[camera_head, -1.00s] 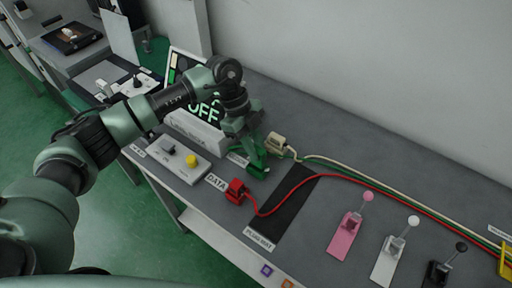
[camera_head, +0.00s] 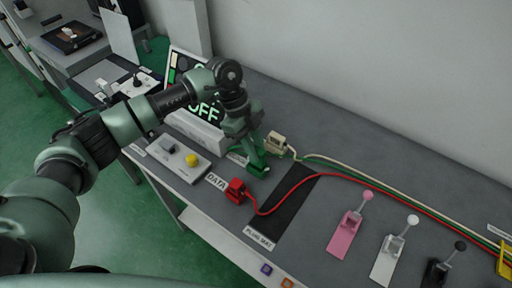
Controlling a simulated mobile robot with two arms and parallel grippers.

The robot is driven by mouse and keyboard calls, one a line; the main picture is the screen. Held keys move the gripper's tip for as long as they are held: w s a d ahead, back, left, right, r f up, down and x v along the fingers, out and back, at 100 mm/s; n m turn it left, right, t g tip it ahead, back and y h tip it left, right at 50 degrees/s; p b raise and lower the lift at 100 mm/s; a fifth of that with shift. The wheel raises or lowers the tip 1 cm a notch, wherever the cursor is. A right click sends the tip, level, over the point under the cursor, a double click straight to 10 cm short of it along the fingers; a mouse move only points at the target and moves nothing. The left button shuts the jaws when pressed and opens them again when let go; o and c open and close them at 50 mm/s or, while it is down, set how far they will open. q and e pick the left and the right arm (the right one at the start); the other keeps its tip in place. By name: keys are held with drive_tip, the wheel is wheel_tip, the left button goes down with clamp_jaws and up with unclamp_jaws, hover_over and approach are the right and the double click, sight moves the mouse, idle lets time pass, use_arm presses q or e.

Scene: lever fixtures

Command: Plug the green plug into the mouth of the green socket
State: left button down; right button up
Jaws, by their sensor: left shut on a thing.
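My left gripper (camera_head: 255,158) reaches down from the left onto the green connector parts on the grey bench. It is shut on the green plug (camera_head: 262,158), which is mostly hidden by the fingers. The green socket (camera_head: 258,171) is a small green block right at the fingertips. I cannot tell how far the plug sits in the socket's mouth. A green cable (camera_head: 330,163) runs from there to the right along the bench. My right gripper is not in view.
A red connector (camera_head: 236,191) with a red cable stands in front of the green parts, and a cream connector (camera_head: 276,142) stands behind them. A black mat (camera_head: 285,208) lies to the right. Pink, white and black lever fixtures stand further right. A switch box (camera_head: 179,158) is at the left.

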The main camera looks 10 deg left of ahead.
use_arm(q)
drive_tip(key=shift+f+b, duration=0.75)
drive_tip(key=shift+f, duration=1)
drive_tip(key=c, duration=1.2)
unclamp_jaws()
drive_tip(key=b+v, duration=0.1)
drive_tip(key=v, duration=0.6)
drive_tip(key=shift+a+r, duration=0.15)
drive_tip(key=shift+r, duration=0.2)
drive_tip(key=shift+f, duration=0.15)
